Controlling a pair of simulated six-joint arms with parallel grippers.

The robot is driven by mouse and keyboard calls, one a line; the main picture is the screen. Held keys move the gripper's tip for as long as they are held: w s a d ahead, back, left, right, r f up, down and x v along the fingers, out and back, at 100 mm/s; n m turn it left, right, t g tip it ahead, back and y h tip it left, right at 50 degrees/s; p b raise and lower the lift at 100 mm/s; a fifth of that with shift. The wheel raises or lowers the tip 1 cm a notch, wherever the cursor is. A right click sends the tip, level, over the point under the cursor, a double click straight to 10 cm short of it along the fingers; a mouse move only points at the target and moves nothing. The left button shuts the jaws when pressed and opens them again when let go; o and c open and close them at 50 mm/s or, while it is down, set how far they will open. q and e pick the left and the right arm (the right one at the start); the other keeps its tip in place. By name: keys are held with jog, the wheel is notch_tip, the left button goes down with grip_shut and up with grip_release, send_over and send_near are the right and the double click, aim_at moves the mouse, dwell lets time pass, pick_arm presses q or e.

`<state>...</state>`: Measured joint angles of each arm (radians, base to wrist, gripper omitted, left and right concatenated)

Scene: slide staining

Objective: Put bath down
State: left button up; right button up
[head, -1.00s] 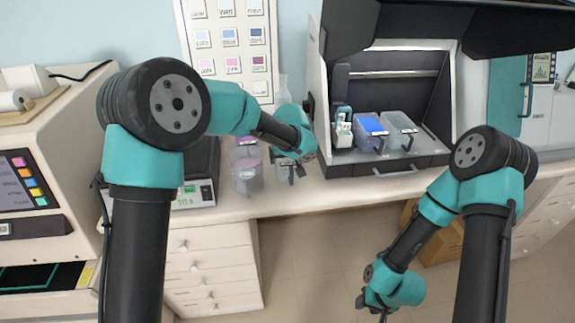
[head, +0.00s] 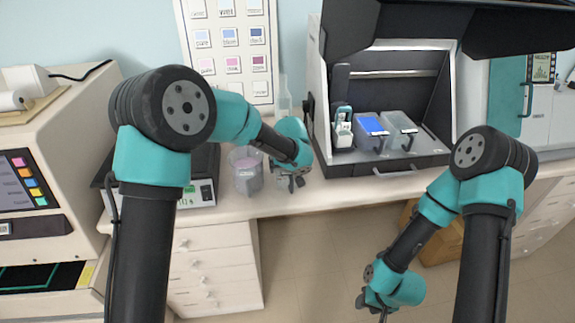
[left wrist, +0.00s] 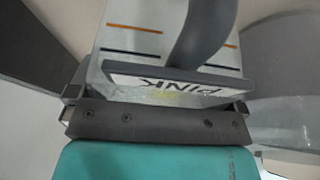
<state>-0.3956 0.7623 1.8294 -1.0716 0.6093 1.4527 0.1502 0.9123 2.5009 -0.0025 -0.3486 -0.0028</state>
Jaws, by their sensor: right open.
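A clear bath (left wrist: 130,40) with a white label reading PINK, a dark curved handle and orange and blue lines fills the upper middle of the left wrist view. My left gripper (left wrist: 155,100) is right up against its labelled side, with a jaw part near each end of the label. I cannot tell whether it grips the bath. In the head view my left gripper (head: 297,176) is low over the bench, between a round jar and the hood; it and the arm hide most of the bath there. My right gripper (head: 382,314) hangs open and empty in front of the bench, cut by the bottom edge.
A clear round jar (head: 247,178) with pink contents stands just left of my left gripper. The hood (head: 440,120) holds a blue bath (head: 371,128) and a clear bath (head: 408,132). A scale (head: 203,190) stands left. Bench space shows in front of the hood.

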pick_arm(q)
jog(key=shift+r, duration=0.15)
jog(key=v, duration=1.2)
